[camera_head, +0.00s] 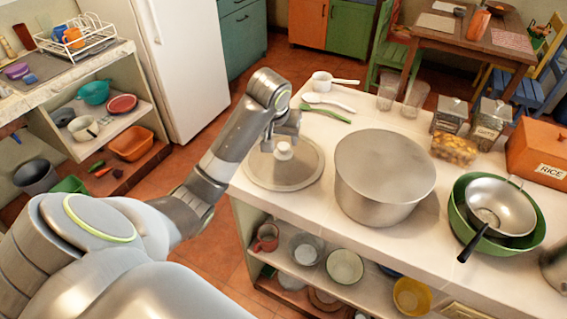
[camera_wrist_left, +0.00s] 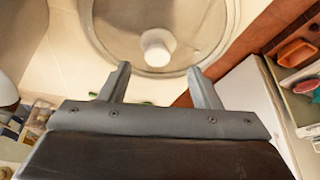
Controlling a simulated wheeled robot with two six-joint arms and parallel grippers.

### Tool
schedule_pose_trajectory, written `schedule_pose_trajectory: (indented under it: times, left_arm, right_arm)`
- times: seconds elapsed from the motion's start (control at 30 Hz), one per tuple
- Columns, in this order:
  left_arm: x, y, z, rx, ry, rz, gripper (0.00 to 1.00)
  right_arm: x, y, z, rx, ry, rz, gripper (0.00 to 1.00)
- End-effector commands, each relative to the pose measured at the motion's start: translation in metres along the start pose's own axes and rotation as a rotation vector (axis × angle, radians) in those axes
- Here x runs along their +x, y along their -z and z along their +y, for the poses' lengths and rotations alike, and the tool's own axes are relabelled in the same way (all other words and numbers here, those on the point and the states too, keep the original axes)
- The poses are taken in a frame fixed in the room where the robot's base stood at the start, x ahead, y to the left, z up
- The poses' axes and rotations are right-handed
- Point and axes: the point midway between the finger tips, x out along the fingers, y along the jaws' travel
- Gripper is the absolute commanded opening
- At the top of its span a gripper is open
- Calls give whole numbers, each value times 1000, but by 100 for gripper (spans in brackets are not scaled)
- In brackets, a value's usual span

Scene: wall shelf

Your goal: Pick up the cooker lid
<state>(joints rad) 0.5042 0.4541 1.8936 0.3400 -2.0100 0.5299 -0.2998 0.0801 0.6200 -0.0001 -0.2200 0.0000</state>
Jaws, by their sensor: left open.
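The cooker lid (camera_head: 284,174) is a round, grey disc with a white knob (camera_head: 283,151) at its centre. It lies flat on the counter, left of a large metal pot (camera_head: 384,180). My left gripper (camera_head: 281,140) is over the lid, close to the knob. In the left wrist view, the lid (camera_wrist_left: 190,50) and its knob (camera_wrist_left: 157,47) show beyond the open fingers of my left gripper (camera_wrist_left: 160,83). The knob lines up with the gap between the fingers, and the gap looks empty. My right gripper is not in view.
A green bowl with a pan (camera_head: 500,205) and a rice box (camera_head: 541,153) stand at the right. Shelves below the counter (camera_head: 460,280) hold dishes.

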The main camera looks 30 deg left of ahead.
Motion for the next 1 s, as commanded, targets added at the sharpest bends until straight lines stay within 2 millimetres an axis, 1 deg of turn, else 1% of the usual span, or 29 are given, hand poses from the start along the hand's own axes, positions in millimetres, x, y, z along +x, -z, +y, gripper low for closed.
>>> schedule_pose_trajectory:
  times: [0.03, 0.17, 0.37, 0.47, 0.6, 0.7, 0.9, 1.0]
  left_arm:
    - [3, 0, 0, 0, 0, 1, 57]
    - [5, 0, 0, 0, 0, 1, 57]
    - [22, 0, 2, 0, 0, 0, 57]
    - [33, 2, 4, -2, 1, -5, 57]
    - [50, 3, 4, -1, 0, -2, 57]
    - [54, 3, 3, -1, 1, -1, 57]
    - [55, 3, 3, 0, 1, 0, 57]
    - [54, 3, 3, 0, 0, 0, 44]
  right_arm:
    - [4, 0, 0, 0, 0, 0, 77]
    - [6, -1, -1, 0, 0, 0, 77]
    - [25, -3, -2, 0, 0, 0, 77]
    - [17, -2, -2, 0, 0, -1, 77]
    - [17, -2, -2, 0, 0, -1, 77]
    - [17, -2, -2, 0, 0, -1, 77]
    - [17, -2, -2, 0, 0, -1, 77]
    - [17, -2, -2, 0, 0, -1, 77]
